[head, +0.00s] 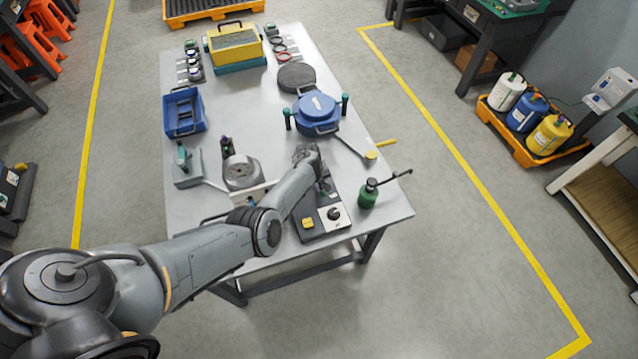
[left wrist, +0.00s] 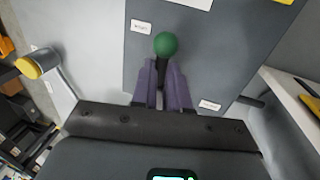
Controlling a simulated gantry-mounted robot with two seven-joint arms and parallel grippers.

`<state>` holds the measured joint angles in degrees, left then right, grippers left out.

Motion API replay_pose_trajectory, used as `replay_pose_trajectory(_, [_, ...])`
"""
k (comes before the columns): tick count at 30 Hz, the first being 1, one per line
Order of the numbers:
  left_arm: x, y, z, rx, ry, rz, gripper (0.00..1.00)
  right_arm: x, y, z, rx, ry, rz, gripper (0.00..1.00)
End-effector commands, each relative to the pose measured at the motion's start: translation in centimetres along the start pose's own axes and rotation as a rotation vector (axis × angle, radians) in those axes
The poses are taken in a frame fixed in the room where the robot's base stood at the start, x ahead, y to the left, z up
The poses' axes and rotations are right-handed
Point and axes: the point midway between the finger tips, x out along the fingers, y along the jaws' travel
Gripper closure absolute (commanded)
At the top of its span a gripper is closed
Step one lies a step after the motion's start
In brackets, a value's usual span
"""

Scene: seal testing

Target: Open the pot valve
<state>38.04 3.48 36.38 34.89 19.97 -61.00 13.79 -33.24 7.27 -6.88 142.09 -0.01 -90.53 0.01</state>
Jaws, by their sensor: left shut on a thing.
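My left gripper (head: 324,186) is over the rear part of the grey control box (head: 322,232) near the front of the table. In the left wrist view its purple fingers (left wrist: 163,88) are shut on a black lever (left wrist: 161,70) topped by a green ball knob (left wrist: 166,44). The knob sticks out past the fingertips, above the box's grey panel (left wrist: 215,65). Two small white labels lie on the panel, too small to read. The blue pot (head: 318,104), with its lid on, stands behind the gripper. My right gripper is not in view.
A green bottle (head: 368,194) stands right of the box. A round metal fixture (head: 241,172) is to the left, with a blue crate (head: 185,112) farther back. A yellow case (head: 234,44) stands at the back. The table's (head: 375,230) front right corner is clear.

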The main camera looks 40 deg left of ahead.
Motion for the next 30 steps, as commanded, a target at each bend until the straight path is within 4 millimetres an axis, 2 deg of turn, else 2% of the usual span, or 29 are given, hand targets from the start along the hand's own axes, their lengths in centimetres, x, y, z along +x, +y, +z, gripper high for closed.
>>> replay_pose_trajectory(5, [0.0,-0.1,-0.1,-0.007,0.004,0.0,1.0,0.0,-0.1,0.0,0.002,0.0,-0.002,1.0])
replay_pose_trajectory(6, [0.0,-0.1,-0.1,-0.006,0.005,0.0,0.79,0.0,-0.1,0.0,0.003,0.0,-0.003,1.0])
replay_pose_trajectory(10, [0.0,-0.1,-0.1,-0.005,0.004,0.0,0.6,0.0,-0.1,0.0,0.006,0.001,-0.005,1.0])
replay_pose_trajectory(22, [-0.5,0.0,-0.1,-0.003,0.002,0.0,0.6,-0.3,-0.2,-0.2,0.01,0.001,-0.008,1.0])
replay_pose_trajectory(30, [-3.9,0.0,-0.1,-0.003,0.005,0.0,0.6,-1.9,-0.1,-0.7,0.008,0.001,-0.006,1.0])
